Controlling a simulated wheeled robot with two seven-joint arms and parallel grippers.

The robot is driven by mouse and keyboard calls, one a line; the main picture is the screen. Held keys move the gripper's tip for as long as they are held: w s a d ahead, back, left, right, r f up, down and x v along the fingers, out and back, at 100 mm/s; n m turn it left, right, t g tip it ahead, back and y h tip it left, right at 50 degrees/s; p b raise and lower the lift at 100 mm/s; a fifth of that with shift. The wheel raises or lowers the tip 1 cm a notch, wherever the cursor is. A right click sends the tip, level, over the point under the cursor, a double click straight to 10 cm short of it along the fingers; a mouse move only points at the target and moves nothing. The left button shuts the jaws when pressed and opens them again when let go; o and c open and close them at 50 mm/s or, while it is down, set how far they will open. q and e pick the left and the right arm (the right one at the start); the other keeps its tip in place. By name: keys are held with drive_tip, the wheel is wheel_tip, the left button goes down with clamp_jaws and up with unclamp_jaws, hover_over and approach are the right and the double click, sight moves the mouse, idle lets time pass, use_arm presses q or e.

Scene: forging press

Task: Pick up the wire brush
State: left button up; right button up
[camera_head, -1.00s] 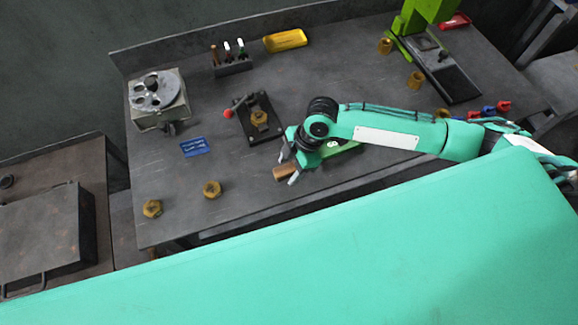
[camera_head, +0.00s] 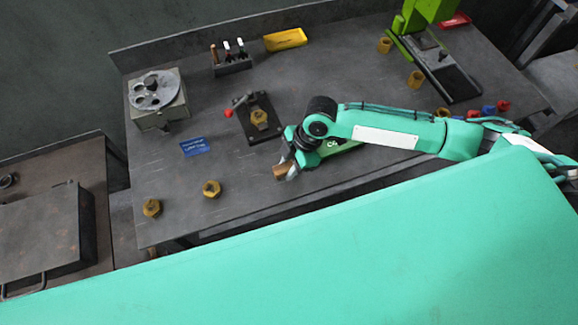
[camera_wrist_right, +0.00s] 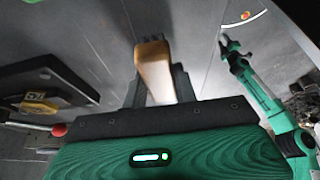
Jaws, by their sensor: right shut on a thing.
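The wire brush (camera_head: 281,172) shows as a short brown block with a pale end at the front of the dark workbench, right of the nuts. In the right wrist view its tan wooden body (camera_wrist_right: 153,68) stands between the two dark fingers. My right gripper (camera_head: 287,168) is shut on the brush, one finger on each side; it also shows in the right wrist view (camera_wrist_right: 157,85). My left gripper is not in the head view.
Brass nuts (camera_head: 212,188) lie left on the bench (camera_head: 240,205). A black fixture with a red knob (camera_head: 228,112) stands just behind the gripper. A rotary dial unit (camera_head: 157,100), a yellow tray (camera_head: 285,39), a tool rack (camera_head: 231,66) and a green press (camera_head: 425,45) stand farther back.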

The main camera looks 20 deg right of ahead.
sight(289, 166)
wheel_tip(289, 166, up, 19)
drive_tip(key=b, duration=0.2)
drive_tip(key=shift+b, duration=0.4)
drive_tip(key=shift+r, duration=0.1)
